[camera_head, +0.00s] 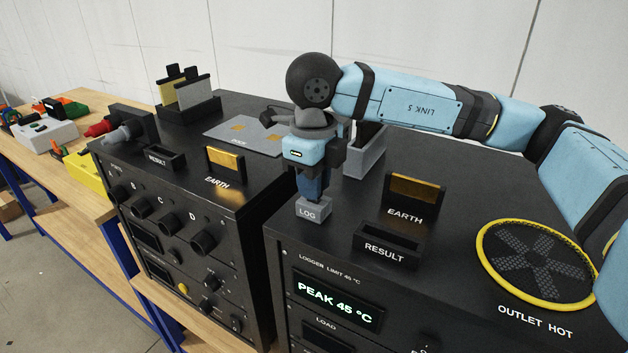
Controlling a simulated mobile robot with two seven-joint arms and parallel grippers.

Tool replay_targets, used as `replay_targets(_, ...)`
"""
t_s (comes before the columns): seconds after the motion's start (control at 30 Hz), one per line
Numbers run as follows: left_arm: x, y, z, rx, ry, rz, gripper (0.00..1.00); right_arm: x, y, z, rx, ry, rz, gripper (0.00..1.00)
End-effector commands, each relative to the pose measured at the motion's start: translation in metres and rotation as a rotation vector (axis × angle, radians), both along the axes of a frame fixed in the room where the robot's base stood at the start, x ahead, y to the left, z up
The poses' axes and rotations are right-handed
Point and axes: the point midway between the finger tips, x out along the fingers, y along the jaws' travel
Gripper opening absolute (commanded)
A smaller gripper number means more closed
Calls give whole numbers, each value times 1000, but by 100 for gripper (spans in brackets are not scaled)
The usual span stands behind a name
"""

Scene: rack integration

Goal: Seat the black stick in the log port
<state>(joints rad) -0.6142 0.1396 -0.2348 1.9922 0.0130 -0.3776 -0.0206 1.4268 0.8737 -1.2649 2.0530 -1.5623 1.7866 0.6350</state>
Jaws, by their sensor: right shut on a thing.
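The log port is a small grey block marked LOG (308,210) at the front left edge of the right black unit's top. My right gripper (311,190) comes down from above, pointing straight down, with its fingertips right over the port. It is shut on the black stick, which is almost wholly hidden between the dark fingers. I cannot tell how far the stick sits in the port or whether it touches it. My left gripper is not in view.
The right unit carries an EARTH bar (413,189), a RESULT slot (388,246) and a yellow-ringed outlet fan (535,264) marked HOT. A grey open box (366,160) stands behind my gripper. The left unit holds a card rack (188,108) and a grey plate (243,137).

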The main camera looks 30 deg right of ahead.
Motion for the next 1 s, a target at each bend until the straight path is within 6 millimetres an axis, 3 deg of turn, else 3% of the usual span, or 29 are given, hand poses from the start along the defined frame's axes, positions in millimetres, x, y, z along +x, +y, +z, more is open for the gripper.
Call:
replay_targets(0.13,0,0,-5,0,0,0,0,0,0,-5,0,0,0,0)
replay_targets(0.17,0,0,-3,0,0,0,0,0,0,-3,0,0,0,25)
replay_targets(0.27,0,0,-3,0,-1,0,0,0,0,-3,0,0,0,48)
replay_targets(0.67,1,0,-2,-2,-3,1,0,0,0,5,0,0,0,48)
replay_targets(1.0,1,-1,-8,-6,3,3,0,1,1,76,2,-5,1,48)
